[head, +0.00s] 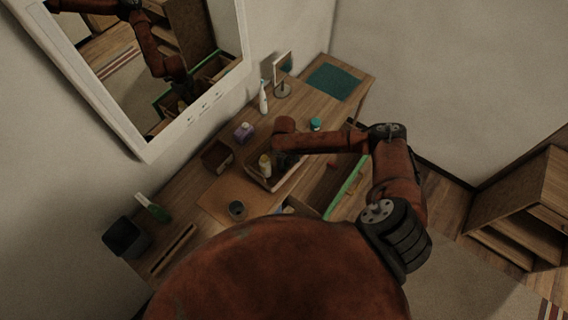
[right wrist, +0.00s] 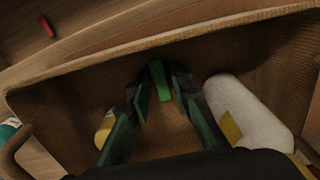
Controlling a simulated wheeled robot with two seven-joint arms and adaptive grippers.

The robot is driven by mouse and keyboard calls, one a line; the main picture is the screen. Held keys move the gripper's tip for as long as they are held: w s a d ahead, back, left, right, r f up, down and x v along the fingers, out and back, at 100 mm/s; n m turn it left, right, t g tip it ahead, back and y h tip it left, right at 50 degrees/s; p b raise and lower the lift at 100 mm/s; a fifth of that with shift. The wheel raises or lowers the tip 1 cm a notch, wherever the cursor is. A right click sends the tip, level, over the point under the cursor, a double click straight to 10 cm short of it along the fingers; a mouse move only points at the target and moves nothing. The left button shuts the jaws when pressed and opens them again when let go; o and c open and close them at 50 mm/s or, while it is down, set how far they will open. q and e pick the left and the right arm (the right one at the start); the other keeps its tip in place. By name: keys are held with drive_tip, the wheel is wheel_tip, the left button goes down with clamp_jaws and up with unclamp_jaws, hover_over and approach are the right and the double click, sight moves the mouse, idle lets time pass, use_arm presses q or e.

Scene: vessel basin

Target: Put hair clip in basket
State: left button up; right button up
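The brown woven basket (head: 262,184) stands on the wooden counter; its rim (right wrist: 190,32) crosses the right wrist view. My right gripper (right wrist: 160,82) points down into the basket, its two dark green fingers drawn close together. A small bright green piece (right wrist: 161,88), which looks like the hair clip, sits between the fingertips, above the basket floor. In the head view my right wrist covers the far part of the basket, and the clip cannot be made out. My left gripper is not in view.
A white bottle (right wrist: 245,112) and a yellow item (right wrist: 104,130) are in the basket beside the fingers. A red item (right wrist: 47,27) lies outside it. A green-edged drawer (head: 346,188) is open.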

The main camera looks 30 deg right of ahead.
drive_tip(key=shift+o, duration=0.9)
drive_tip(key=shift+r, duration=0.15)
wheel_tip(320, 180, up, 12)
drive_tip(key=b, duration=0.1)
